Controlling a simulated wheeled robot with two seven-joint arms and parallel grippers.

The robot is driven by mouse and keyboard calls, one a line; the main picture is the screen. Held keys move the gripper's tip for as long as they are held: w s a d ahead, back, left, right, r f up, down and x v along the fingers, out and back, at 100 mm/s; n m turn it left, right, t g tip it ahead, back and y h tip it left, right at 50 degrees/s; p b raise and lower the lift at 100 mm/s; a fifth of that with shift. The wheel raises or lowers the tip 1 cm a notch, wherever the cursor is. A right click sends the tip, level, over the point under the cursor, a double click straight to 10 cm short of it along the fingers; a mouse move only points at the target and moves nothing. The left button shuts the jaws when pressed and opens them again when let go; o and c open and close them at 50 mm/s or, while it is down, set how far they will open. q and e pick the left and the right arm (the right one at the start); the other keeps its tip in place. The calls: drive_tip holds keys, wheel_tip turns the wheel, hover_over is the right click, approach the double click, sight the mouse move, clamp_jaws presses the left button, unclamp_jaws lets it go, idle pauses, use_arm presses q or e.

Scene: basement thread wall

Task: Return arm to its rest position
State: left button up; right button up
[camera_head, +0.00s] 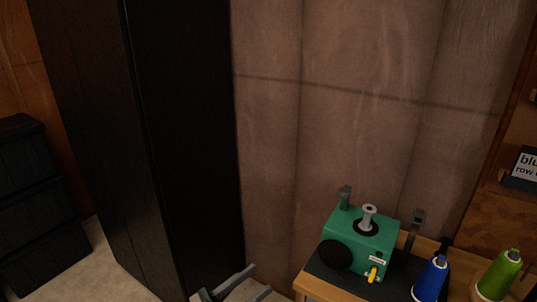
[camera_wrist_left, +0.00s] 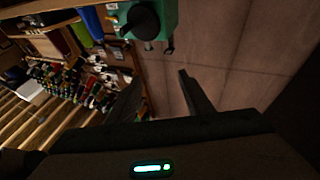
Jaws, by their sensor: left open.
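My left gripper (camera_head: 261,278) shows at the bottom edge of the head view, its two grey fingers apart with nothing between them. It is left of the wooden table, low in front of the wall and the black cabinet. In the left wrist view its fingers (camera_wrist_left: 160,77) are also spread and empty. The rest of my left arm is mostly out of view. My right gripper is not in view.
A green machine (camera_head: 355,245) with a grey spindle stands on the table (camera_head: 318,287). A blue thread cone (camera_head: 430,280) and a green one (camera_head: 498,276) stand right of it. A tall black cabinet (camera_head: 185,140) and black drawers (camera_head: 35,210) are at left.

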use_arm(q)
drive_tip(key=s+a+f+n+y, duration=0.15)
drive_tip(key=f+y, duration=0.25)
drive_tip(key=f, duration=0.6)
drive_tip(key=a+f+n+t+y, duration=0.1)
drive_tip(key=a+f+n+y, duration=0.25)
drive_tip(key=f, duration=0.65)
drive_tip(key=s+a+f+n+y, duration=0.15)
drive_tip(key=f+y, duration=0.25)
drive_tip(key=f, duration=0.6)
drive_tip(key=s+a+f+n+g+y, duration=0.1)
drive_tip(key=s+a+f+g+y, duration=0.1)
drive_tip(key=s+f, duration=0.9)
drive_tip(key=s+a+f+n+g+y, duration=0.1)
drive_tip(key=s+a+f+g+y, duration=0.2)
drive_tip(key=s+f, duration=0.8)
drive_tip(key=shift+s+a+f+g, duration=0.3)
drive_tip(key=shift+s+a, duration=0.45)
drive_tip(key=shift+a, duration=0.15)
